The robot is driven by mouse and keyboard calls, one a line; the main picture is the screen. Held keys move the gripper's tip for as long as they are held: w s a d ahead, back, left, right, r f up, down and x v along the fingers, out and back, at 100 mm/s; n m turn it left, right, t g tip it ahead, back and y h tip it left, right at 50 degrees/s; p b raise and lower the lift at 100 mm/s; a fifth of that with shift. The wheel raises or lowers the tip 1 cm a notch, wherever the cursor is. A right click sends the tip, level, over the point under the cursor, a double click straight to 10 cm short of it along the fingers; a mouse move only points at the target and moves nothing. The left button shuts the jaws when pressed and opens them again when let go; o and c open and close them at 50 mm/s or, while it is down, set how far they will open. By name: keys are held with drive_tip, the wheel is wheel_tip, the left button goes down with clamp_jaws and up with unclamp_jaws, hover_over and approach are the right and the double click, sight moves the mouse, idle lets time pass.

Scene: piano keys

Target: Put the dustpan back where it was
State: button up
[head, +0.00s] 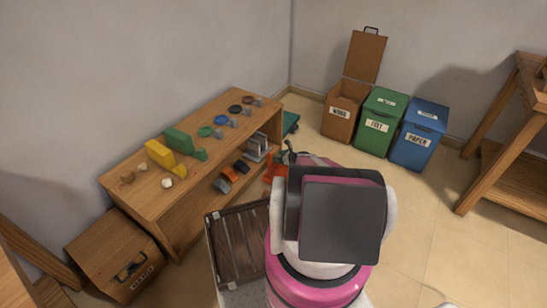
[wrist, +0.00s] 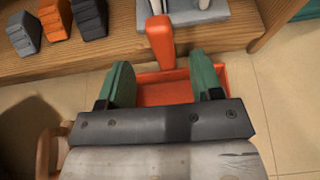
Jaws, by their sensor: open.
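The orange-red dustpan (wrist: 180,92) shows in the wrist view, with its handle (wrist: 160,42) pointing up the picture across the edge of the bench's lower shelf. In the head view a part of the dustpan (head: 274,169) shows beside the right end of the bench, partly hidden by my arm. My gripper (wrist: 164,82) is open, with one green finger on each side of the dustpan in the wrist view. The handle lies beyond the fingertips. I cannot tell whether the fingers touch the pan.
The wooden bench (head: 150,205) stands along the wall, with toy blocks and discs on top. Its lower shelf holds a grey rack (head: 257,147) and dark and orange blocks (wrist: 55,20). A wooden crate (head: 238,250) stands left of me. Brown, green (head: 380,122) and blue bins stand behind right.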

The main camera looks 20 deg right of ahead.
drive_tip(key=v, duration=0.5)
drive_tip(key=s+a+r+n+g, duration=0.3)
drive_tip(key=s+a+r+n, duration=0.2)
drive_tip(key=a+r+n, duration=0.3)
drive_tip(key=s+a+r+n+g, duration=0.4)
drive_tip(key=a+r+n, duration=0.1)
drive_tip(key=a+r, duration=0.5)
drive_tip(key=s+a+r+n+g+h, duration=0.1)
drive_tip(key=s+a+r+n+h, duration=0.3)
drive_tip(key=s+r+n, duration=0.3)
drive_tip(key=s+a+r+n+g+h, duration=0.2)
drive_tip(key=s+a+r+n+h, duration=0.2)
drive_tip(key=s+r+n, duration=0.4)
drive_tip(key=s+r, duration=0.3)
drive_tip(key=r, duration=0.1)
drive_tip(key=shift+s+r+g, duration=0.3)
drive_tip(key=shift+s, duration=0.05)
drive_tip(key=shift+a, duration=0.1)
